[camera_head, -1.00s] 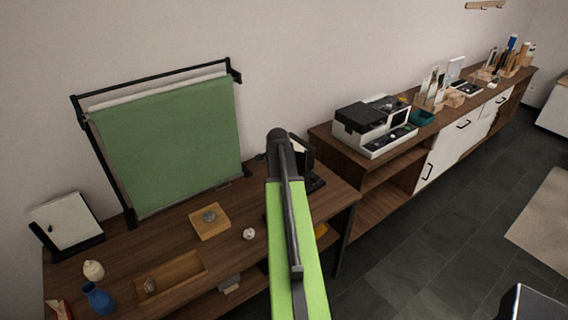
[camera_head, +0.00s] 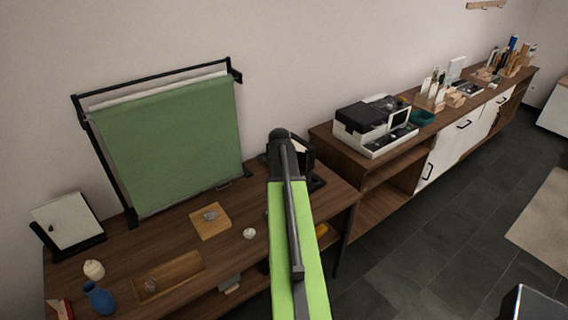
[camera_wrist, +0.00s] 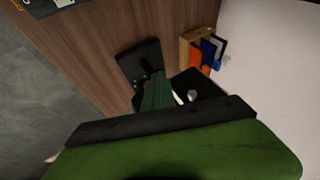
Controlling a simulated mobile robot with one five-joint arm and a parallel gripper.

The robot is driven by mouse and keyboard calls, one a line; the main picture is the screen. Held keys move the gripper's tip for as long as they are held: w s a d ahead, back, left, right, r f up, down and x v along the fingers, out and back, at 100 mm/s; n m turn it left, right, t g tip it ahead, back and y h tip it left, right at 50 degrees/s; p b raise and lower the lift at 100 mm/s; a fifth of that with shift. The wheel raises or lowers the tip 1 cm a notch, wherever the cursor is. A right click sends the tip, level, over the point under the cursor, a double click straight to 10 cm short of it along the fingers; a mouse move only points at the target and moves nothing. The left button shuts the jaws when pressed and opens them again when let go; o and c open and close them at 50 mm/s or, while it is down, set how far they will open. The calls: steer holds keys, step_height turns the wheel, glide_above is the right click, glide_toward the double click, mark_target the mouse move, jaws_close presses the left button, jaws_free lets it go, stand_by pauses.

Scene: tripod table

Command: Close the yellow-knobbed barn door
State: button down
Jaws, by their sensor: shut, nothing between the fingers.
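No door with a yellow knob can be made out. White door panels (camera_head: 440,158) with black handles are on the front of the long sideboard at the right in the head view. The left bay beside them is open. A small yellow patch (camera_head: 321,230) shows low beside my green arm, too small to name. In the wrist view my gripper (camera_wrist: 157,90) shows as narrow dark green fingers, shut and empty, above a wooden top near dark stands. In the head view my own arm hides the gripper, and it is far from the white doors.
A wooden desk (camera_head: 128,262) holds a green hanging sheet (camera_head: 170,145), a blue vase (camera_head: 98,298) and small items. The sideboard top holds a black-and-white machine (camera_head: 375,126) and several small things. Grey floor (camera_head: 415,240) is free at right. Upright books (camera_wrist: 204,54) show in the wrist view.

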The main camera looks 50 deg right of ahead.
steer(key=s+a+r+p, duration=0.1)
steer(key=a+r+p, duration=0.7)
steer(key=r+p, duration=0.1)
steer(key=shift+s+a, duration=0.2)
steer(key=shift+a, duration=0.05)
